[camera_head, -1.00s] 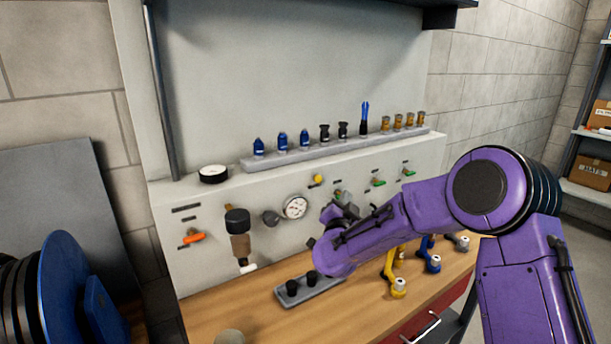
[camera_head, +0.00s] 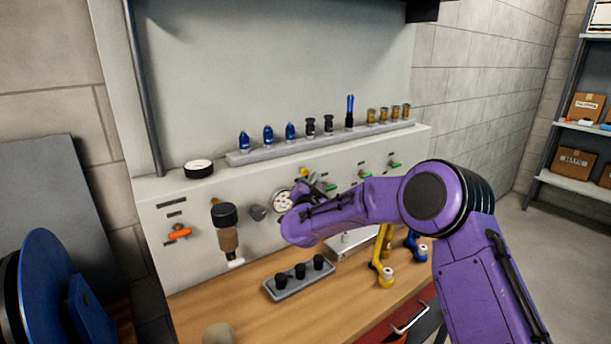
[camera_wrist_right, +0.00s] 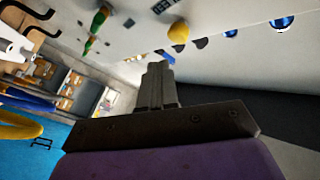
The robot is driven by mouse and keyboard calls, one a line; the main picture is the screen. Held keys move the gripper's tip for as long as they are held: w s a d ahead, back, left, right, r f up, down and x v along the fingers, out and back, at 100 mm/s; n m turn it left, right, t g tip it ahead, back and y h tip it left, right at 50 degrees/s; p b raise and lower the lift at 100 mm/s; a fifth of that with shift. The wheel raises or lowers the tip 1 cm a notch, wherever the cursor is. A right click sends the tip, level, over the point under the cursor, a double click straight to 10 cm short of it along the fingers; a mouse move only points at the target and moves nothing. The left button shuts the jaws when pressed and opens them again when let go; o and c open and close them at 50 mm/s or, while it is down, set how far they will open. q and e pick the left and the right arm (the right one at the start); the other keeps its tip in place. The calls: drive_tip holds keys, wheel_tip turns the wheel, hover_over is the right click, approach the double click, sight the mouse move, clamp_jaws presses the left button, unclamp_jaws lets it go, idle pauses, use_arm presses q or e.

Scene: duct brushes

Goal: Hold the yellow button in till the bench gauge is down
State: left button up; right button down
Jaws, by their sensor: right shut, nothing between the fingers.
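The yellow button (camera_head: 304,172) is on the upper part of the pale bench panel; it also shows in the wrist view (camera_wrist_right: 178,32). My right gripper (camera_head: 314,181) is shut and empty, just below and right of the button in the head view. In the wrist view its fingertips (camera_wrist_right: 158,62) point toward the panel, with a gap in the picture between them and the button. The bench gauge (camera_head: 282,201), a round white dial, is partly covered by my right arm; its needle is too small to read. My left gripper is not in view.
A grey rack (camera_head: 240,157) on the panel's top ledge holds several blue, black and brass fittings. Green-handled valves (camera_head: 365,174) sit right of the button. A grey tray (camera_head: 272,292) with black pieces and yellow and blue tools (camera_head: 387,277) are on the wooden bench (camera_head: 235,308).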

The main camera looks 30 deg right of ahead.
drive_tip(key=shift+w, duration=0.6)
drive_tip(key=shift+w, duration=0.15)
idle(1.5)
drive_tip(key=shift+w+a, duration=0.1)
drive_tip(key=shift+w, duration=0.2)
drive_tip(key=shift+w, duration=0.5)
idle(0.7)
drive_tip(key=shift+s, duration=0.1)
idle(1.6)
drive_tip(key=shift+s, duration=0.85)
drive_tip(key=shift+s+d+p, duration=0.15)
drive_tip(key=shift+s+p, duration=0.1)
drive_tip(key=shift+s, duration=1)
drive_tip(key=shift+s+d+p, duration=0.1)
drive_tip(key=shift+s+p, duration=0.15)
drive_tip(key=shift+s, duration=1)
